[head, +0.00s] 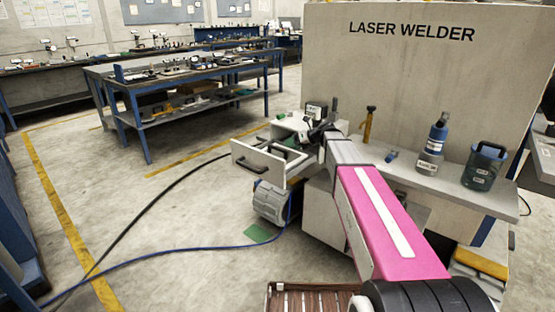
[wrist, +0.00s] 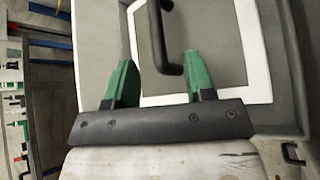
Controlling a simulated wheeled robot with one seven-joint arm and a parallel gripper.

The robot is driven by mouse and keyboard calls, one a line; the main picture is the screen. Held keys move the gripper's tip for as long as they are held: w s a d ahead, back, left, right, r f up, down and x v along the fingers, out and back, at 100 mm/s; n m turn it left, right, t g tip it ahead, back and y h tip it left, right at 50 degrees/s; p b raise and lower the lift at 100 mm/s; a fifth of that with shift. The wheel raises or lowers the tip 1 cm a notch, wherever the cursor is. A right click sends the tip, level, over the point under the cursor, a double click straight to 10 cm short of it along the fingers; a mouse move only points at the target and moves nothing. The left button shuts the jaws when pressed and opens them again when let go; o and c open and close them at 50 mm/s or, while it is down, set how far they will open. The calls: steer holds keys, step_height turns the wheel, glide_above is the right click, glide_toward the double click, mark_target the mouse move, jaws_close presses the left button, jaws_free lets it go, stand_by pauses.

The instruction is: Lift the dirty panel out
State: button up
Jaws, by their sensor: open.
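In the wrist view a flat grey panel (wrist: 215,40) with a white border fills most of the picture. A black bar handle (wrist: 157,35) stands on it. I cannot tell how dirty its face is. My gripper (wrist: 159,58) is open, with its two green fingers apart. The handle's lower end shows between the fingers, with visible space on both sides. In the head view my gripper (head: 318,134) is at a pale housing beside the laser welder, partly hidden by my arm. A pulled-out, drawer-like part (head: 262,163) with a black handle shows there; I cannot tell whether it is the same panel.
A bench ledge (head: 465,193) runs to the right, holding a blue bottle (head: 433,147), a dark green canister (head: 484,167) and a yellow-handled tool (head: 368,125). A grey motor-like unit (head: 272,203) sits below the drawer. Cables (head: 150,240) cross the open floor at left.

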mark_target(277, 154)
steer(key=x, duration=0.6)
steer(key=shift+w+a, duration=0.2)
steer(key=shift+a, duration=0.15)
steer(key=shift+r, duration=0.1)
jaws_close()
